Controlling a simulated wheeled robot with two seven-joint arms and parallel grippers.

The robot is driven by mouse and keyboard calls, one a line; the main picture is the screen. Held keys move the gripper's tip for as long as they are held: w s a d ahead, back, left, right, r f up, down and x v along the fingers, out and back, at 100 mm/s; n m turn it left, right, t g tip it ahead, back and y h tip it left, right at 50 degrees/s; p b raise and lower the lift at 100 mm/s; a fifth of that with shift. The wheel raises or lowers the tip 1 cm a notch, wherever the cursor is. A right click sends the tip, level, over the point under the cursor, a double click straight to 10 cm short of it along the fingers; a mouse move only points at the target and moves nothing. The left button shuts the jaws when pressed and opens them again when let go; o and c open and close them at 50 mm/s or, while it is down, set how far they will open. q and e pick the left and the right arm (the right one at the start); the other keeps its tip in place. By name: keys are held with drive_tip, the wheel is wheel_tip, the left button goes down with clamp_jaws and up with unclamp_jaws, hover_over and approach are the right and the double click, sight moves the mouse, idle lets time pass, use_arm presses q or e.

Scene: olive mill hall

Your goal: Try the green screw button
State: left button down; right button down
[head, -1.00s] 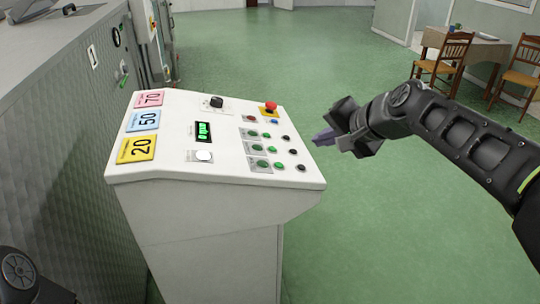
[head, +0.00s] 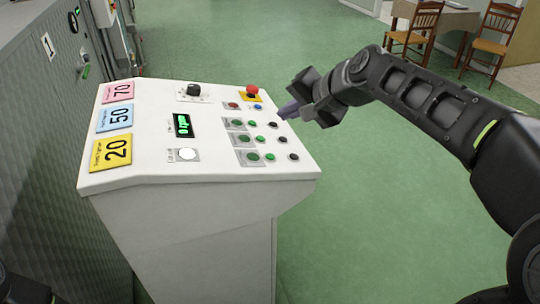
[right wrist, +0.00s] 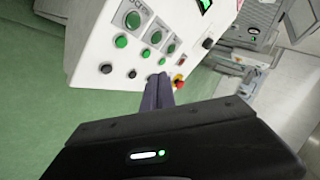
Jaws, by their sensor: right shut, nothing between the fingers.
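The white control panel (head: 150,150) has a sloped top with rows of green and black buttons at its right side. Several green buttons (head: 245,140) show there, and again in the right wrist view (right wrist: 122,41); their labels are too small to read, so I cannot tell which is the screw one. My right gripper (head: 285,111) is shut and empty, at the panel's right edge beside the button rows. Its purple-grey fingers (right wrist: 158,92) point toward the panel in the right wrist view; I cannot tell whether they touch it. My left gripper is out of view.
A red mushroom button (head: 253,90) stands near the panel's top right. A black knob (head: 193,90), a lit green display (head: 183,126) and coloured number plates (head: 114,117) are farther left. Green floor is open to the right, with chairs (head: 415,30) and a table behind.

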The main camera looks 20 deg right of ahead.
drive_tip(key=shift+a+f+b, duration=0.4)
drive_tip(key=shift+f+b, duration=0.55)
drive_tip(key=shift+f, duration=0.35)
drive_tip(key=shift+a+f+b, duration=0.4)
drive_tip(key=shift+f+b, duration=0.6)
drive_tip(key=shift+f, duration=0.35)
drive_tip(key=shift+a+f+b, duration=0.4)
drive_tip(key=shift+f+b, duration=0.55)
drive_tip(key=shift+f, duration=0.35)
drive_tip(key=shift+f, duration=0.1)
drive_tip(key=shift+a+f+b, duration=0.1)
drive_tip(key=shift+f+b, duration=0.2)
drive_tip(key=shift+f, duration=0.05)
drive_tip(key=shift+a+f+b, duration=0.1)
drive_tip(key=shift+f+b, duration=0.2)
drive_tip(key=shift+f, duration=0.05)
drive_tip(key=shift+r, duration=0.1)
drive_tip(key=shift+d+r+p, duration=0.2)
drive_tip(key=shift+r+p, duration=0.45)
drive_tip(key=shift+r, duration=0.05)
drive_tip(key=r+p, duration=0.2)
drive_tip(key=d+r+p, duration=0.1)
drive_tip(key=r, duration=0.1)
drive_tip(key=shift+d+r+p, duration=0.2)
drive_tip(key=shift+r+p, duration=0.15)
drive_tip(key=shift+r, duration=0.05)
